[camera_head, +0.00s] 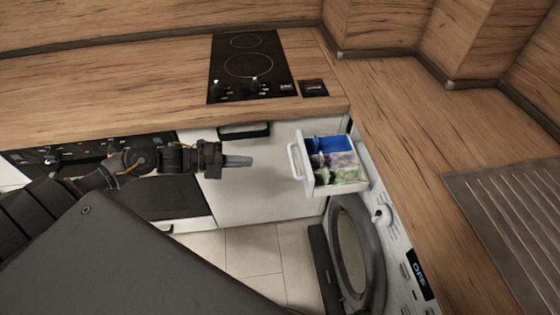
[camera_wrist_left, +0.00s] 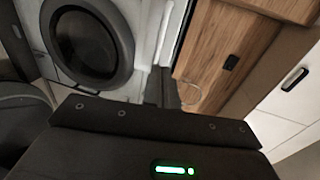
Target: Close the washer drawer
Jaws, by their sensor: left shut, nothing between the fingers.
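The washer drawer (camera_head: 350,188) is pulled out from the washer's top left corner in the head view. Its white handle (camera_head: 294,162) faces left, and its compartments show blue, pale purple and green contents. The washer (camera_head: 400,255) has a knob and a display reading "OFF". My left gripper (camera_head: 248,161) is shut and empty, pointing right, to the left of the drawer handle with a gap between them. In the left wrist view its fingers (camera_wrist_left: 162,88) show dark near the middle. The right gripper is not in view.
The washer's round door (camera_head: 355,255) shows below the drawer and also in the left wrist view (camera_wrist_left: 85,42). A wooden worktop with a black hob (camera_head: 250,68) lies behind. A white cabinet front (camera_head: 260,190) is behind my gripper; an oven (camera_head: 95,150) stands left. Tiled floor is clear below.

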